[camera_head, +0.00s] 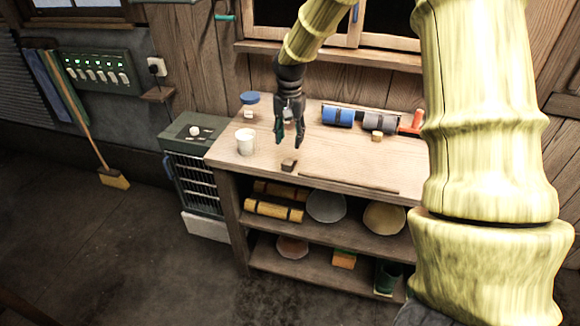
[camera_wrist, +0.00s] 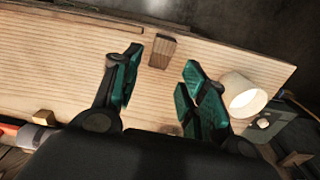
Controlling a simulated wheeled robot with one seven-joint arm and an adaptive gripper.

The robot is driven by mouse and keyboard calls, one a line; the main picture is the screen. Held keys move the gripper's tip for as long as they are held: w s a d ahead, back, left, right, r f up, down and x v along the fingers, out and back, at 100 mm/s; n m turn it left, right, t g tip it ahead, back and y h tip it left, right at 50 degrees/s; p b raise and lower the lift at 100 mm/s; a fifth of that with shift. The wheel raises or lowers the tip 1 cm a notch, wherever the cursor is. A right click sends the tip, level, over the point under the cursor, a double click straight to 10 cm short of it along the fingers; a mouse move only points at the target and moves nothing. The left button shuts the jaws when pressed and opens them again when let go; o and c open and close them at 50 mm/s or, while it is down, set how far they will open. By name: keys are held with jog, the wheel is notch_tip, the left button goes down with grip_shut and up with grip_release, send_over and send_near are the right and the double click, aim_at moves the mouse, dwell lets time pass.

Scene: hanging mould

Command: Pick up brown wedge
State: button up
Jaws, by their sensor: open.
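The brown wedge (camera_head: 289,164) lies on the wooden bench top (camera_head: 345,168), near its front edge and right of a white mug. My gripper (camera_head: 290,142) is above the bench, fingers pointing down, just above and behind the wedge in the head view. In the wrist view the brown wedge (camera_wrist: 162,52) lies beyond the fingertips, between their two lines. My gripper (camera_wrist: 160,78) is open with green-padded fingers apart, and nothing is between them.
The white mug (camera_head: 245,141) stands left of the wedge and close to the right-hand finger in the wrist view. A thin stick (camera_head: 348,183) lies along the front edge. Blue (camera_head: 338,117) and grey (camera_head: 380,122) rolls and a small yellowish block (camera_head: 377,136) are at the back right.

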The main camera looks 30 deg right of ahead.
send_over(289, 160)
notch_tip(289, 160, down, 4)
jog(key=shift+s+d+f+p, duration=0.1)
jog(key=shift+s+f+p, duration=0.05)
jog(key=shift+p, duration=0.3)
jog(key=shift+w+f+p, duration=0.2)
jog(key=shift+f+p, duration=1.05)
jog(key=shift+f, duration=1.7)
jog(key=c, duration=0.7)
